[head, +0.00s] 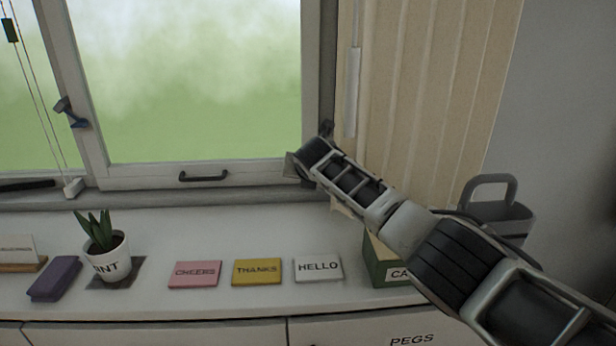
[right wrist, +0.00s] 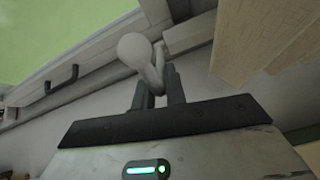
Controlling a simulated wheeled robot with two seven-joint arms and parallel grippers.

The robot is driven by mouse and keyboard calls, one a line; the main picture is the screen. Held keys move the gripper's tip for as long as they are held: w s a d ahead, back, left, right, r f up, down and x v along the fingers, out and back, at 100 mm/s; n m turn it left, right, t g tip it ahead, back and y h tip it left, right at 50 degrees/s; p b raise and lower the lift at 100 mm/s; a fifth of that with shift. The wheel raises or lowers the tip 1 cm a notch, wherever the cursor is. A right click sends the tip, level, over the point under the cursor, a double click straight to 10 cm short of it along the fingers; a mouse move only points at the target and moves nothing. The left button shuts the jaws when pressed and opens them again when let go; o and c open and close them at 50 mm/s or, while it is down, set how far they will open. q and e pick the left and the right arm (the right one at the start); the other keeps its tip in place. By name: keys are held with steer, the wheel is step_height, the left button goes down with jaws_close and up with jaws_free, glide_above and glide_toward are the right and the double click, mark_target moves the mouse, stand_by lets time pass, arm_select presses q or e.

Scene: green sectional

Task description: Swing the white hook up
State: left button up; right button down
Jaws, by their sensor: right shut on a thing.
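The white hook (right wrist: 136,48) shows in the right wrist view as a pale rounded end with a curved part running down between my fingers. It is close to the lower window frame. My right gripper (right wrist: 159,82) is shut on the hook's curved part, with the rounded end standing out beyond the fingertips. In the head view my right arm reaches to the lower right corner of the window, and its hand hides the hook and the fingers. My left gripper is in neither view.
The window sash (head: 130,172) has a dark handle (head: 203,176). Beige curtains (head: 425,90) hang at right. Below are a potted plant (head: 107,262), pink (head: 194,274), yellow (head: 257,272) and white (head: 318,269) cards, a green box (head: 381,268) and a grey basket (head: 500,222).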

steer(key=shift+d, duration=0.1)
steer(key=c, duration=1.5)
jaws_free()
steer(key=b+v, duration=0.1)
steer(key=v, duration=1.5)
steer(key=shift+b, duration=0.3)
